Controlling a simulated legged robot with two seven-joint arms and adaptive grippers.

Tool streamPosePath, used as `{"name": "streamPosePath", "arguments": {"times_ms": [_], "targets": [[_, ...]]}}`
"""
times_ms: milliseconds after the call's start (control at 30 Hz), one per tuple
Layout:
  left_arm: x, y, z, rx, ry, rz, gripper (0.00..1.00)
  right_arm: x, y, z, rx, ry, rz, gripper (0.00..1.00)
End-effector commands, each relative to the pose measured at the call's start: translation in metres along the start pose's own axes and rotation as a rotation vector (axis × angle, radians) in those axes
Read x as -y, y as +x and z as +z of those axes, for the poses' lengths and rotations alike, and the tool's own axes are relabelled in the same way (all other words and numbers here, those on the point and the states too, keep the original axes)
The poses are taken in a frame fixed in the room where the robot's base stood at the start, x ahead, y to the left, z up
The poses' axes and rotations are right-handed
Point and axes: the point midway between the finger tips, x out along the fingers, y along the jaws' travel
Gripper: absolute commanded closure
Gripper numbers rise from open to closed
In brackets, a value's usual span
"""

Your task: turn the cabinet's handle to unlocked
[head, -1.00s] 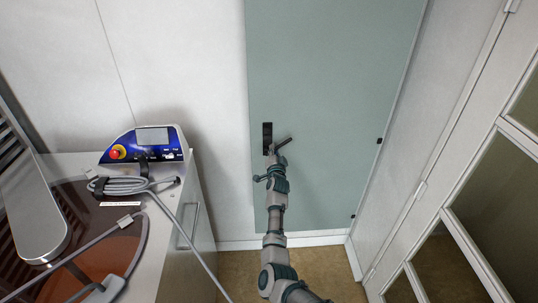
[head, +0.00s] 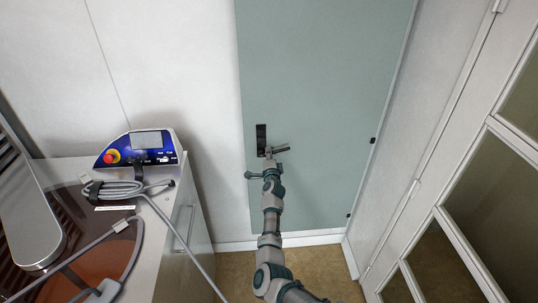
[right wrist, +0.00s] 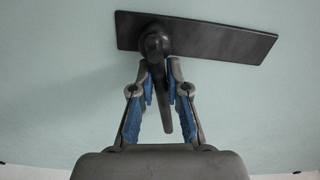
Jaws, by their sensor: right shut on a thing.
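The cabinet's door (head: 330,80) is a tall pale green-grey panel. Its black handle plate (head: 261,133) is mounted upright near the panel's left edge. The handle's lever (head: 282,149) points right from the plate's lower end, tilted slightly up. My right gripper (head: 269,156) is at the lever, reaching up from below. In the right wrist view the gripper's blue-padded fingers (right wrist: 160,80) stand on either side of the dark lever (right wrist: 161,95), closed on it near its pivot. The handle plate (right wrist: 215,42) lies behind. My left gripper is not in view.
A grey-white machine (head: 185,225) with a blue control panel (head: 140,149), red button and coiled grey cable stands at the left. A white glass-paned door frame (head: 465,170) is at the right. Brown floor (head: 318,262) shows below the cabinet.

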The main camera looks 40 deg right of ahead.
Motion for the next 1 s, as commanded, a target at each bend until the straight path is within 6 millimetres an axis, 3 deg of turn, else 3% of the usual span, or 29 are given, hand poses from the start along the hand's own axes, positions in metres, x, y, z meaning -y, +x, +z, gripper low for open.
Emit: {"name": "streamPosePath", "arguments": {"times_ms": [300,333,400,433,767,1000], "targets": [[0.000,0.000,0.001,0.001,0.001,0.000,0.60,-0.004,0.000,0.004,0.009,0.007,0.008,1.00],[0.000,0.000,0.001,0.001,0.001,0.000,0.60,-0.004,-0.001,0.004,0.009,0.007,0.008,0.81],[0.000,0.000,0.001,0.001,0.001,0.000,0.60,-0.004,-0.001,0.004,0.009,0.006,0.008,0.63],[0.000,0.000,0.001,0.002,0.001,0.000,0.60,-0.004,-0.001,0.004,0.008,0.005,0.008,0.61],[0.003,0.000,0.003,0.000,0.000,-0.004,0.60,-0.002,-0.004,0.001,0.004,0.003,0.003,0.61],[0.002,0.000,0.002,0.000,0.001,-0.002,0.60,-0.003,-0.034,0.002,0.002,0.002,0.005,0.61]]}}
